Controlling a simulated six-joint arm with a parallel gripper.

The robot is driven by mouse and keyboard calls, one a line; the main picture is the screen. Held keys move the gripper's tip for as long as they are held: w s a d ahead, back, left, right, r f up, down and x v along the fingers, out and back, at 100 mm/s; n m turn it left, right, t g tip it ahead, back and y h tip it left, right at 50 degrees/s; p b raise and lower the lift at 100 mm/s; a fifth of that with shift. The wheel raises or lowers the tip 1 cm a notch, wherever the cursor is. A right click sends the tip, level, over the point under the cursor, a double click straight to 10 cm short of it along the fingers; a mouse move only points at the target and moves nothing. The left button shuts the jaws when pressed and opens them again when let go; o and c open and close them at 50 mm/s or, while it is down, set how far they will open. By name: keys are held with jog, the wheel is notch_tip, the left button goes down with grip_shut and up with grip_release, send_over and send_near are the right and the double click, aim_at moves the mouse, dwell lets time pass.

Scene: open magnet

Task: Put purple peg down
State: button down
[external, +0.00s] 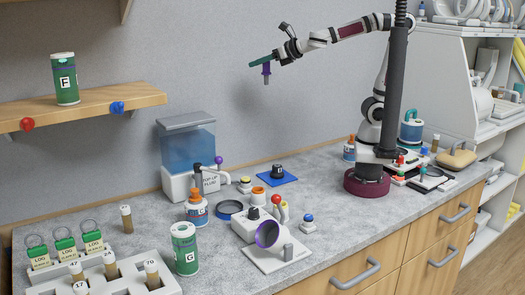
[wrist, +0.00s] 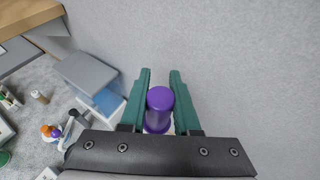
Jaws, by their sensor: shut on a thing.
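My gripper (external: 262,62), with green fingers, is high above the counter at the top middle of the external view. It is shut on the purple peg (external: 266,71), which hangs upright below the fingers, well clear of everything. In the wrist view the peg's round purple top (wrist: 160,98) shows between the green fingers of my gripper (wrist: 160,84). The lower end of the peg is mostly hidden in the wrist view.
Below on the counter (external: 340,215) stand a blue water tank (external: 188,150), a blue mat (external: 277,176) with a black knob, a white device with a purple ring (external: 268,234), several bottles and a vial rack (external: 105,272). A wooden shelf (external: 85,108) juts out at left.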

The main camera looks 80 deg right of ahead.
jog(key=d+f+n+y, duration=0.3)
jog(key=d+y, duration=0.1)
jog(key=w+a+f+n+g+y, duration=0.1)
jog(key=w+a+f+n+y, duration=0.25)
jog(key=a, duration=0.75)
jog(key=w+a+f+n+g+y, duration=0.1)
jog(key=w+a+f+n+y, duration=0.2)
jog(key=a, duration=0.8)
jog(key=w+a+f+n+g+y, duration=0.25)
jog(key=w+a+f, duration=0.25)
jog(key=a, duration=0.6)
jog(key=s+a+f+n+g+y, duration=0.1)
jog(key=s+a+f+n, duration=0.15)
jog(key=a+f, duration=0.45)
jog(key=s+a+f+n+g+y, duration=0.1)
jog(key=s+a+f+y, duration=0.2)
jog(key=a, duration=0.9)
jog(key=shift+h, duration=0.5)
jog(key=f, duration=0.3)
jog(key=s+f, duration=0.1)
jog(key=f, duration=0.7)
jog(key=shift+s+a, duration=0.2)
jog(key=shift+a, duration=0.05)
jog(key=shift+f, duration=0.1)
jog(key=c, duration=0.6)
grip_release()
jog(key=shift+c, duration=0.2)
